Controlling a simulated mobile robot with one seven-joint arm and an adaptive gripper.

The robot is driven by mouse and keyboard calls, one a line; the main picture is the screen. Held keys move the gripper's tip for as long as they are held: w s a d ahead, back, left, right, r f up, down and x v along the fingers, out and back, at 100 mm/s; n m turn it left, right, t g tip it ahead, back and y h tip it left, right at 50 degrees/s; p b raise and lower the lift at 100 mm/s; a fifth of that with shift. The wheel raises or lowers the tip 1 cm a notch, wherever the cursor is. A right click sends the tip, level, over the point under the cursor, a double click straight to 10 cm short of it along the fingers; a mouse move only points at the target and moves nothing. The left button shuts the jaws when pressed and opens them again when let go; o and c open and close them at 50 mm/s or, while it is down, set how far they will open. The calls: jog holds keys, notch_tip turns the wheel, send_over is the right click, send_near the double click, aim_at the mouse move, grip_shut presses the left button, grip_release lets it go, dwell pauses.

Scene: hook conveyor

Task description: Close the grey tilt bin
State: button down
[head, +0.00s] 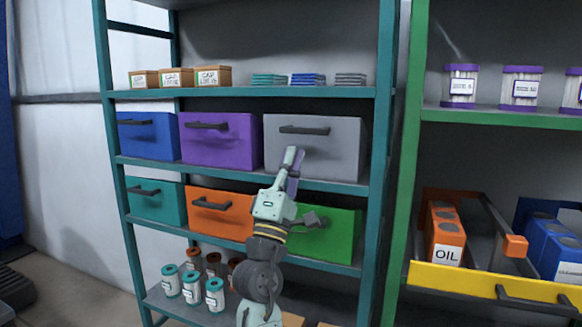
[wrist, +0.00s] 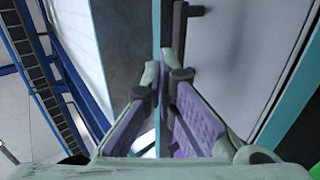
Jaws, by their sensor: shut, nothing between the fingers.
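The grey tilt bin (head: 335,150) is at the right end of the upper bin row, with a dark bar handle (head: 304,130) near its top edge. Its front looks near upright; I cannot tell whether it is fully shut. My gripper (head: 293,156) is shut and empty, pointing up in front of the lower left part of the grey front. In the wrist view the fingertips (wrist: 164,74) are close together, with the grey front (wrist: 240,45) beyond them, turned sideways. I cannot tell whether the fingers touch it. My gripper hides part of the bin's lower left edge.
A purple bin (head: 228,155) and a blue bin (head: 135,138) stand to its left. Teal (head: 170,208), orange (head: 235,222) and green (head: 335,238) bins are below. Small boxes (head: 176,79) stand on the shelf above. A yellow-fronted drawer (head: 450,285) projects at the right.

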aim_at(298, 136)
jog(key=shift+x, duration=2.7)
jog(key=shift+w+d, duration=0.1)
jog(key=shift+w, duration=0.15)
